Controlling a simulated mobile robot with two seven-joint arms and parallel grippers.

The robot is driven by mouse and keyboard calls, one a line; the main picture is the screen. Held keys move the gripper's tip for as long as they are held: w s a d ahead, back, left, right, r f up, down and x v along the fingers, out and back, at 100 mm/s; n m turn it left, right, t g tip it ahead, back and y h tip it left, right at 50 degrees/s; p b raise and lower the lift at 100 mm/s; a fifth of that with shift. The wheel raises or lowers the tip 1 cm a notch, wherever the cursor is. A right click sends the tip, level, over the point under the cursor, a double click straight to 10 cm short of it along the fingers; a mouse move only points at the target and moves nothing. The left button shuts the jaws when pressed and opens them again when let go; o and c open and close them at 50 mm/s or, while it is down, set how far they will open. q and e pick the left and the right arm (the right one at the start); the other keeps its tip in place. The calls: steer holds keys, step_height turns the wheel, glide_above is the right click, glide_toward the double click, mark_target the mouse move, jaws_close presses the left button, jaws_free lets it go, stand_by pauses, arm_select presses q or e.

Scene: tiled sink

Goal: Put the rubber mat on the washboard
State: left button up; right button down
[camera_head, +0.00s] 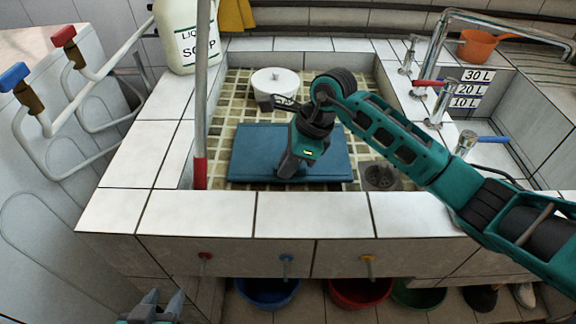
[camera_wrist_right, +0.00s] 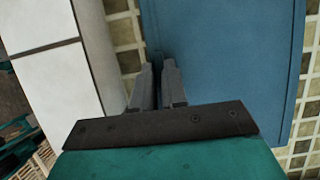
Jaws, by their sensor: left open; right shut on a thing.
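The blue rubber mat (camera_head: 250,150) lies in the tiled sink, apparently flat on its floor. It also shows in the wrist view (camera_wrist_right: 225,60). My right gripper (camera_head: 285,172) points down at the mat's near edge and is shut on that edge; in the wrist view its fingertips (camera_wrist_right: 156,66) meet the edge beside the white tiled rim. My left gripper (camera_head: 158,305) is open and empty, low at the left, outside the sink. A ridged sloping surface (camera_head: 548,62) at the upper right looks like the washboard, only partly in view.
A soap bottle (camera_head: 186,35) stands on the back left rim. Metal taps (camera_head: 442,102) line the right rim near a second basin (camera_head: 535,125). An orange scoop (camera_head: 478,46) is at the back right. A grey pole (camera_head: 200,90) rises at left.

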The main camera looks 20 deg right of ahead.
steer(key=shift+f, duration=0.4)
steer(key=shift+f, duration=0.2)
steer(key=c, duration=1.2)
jaws_free()
steer(key=shift+o, duration=0.2)
steer(key=shift+r, duration=0.1)
steer(key=shift+d+r, duration=0.1)
steer(key=shift+r, duration=0.2)
steer(key=p+v, duration=0.1)
steer(key=v, duration=1)
steer(key=shift+r, duration=0.2)
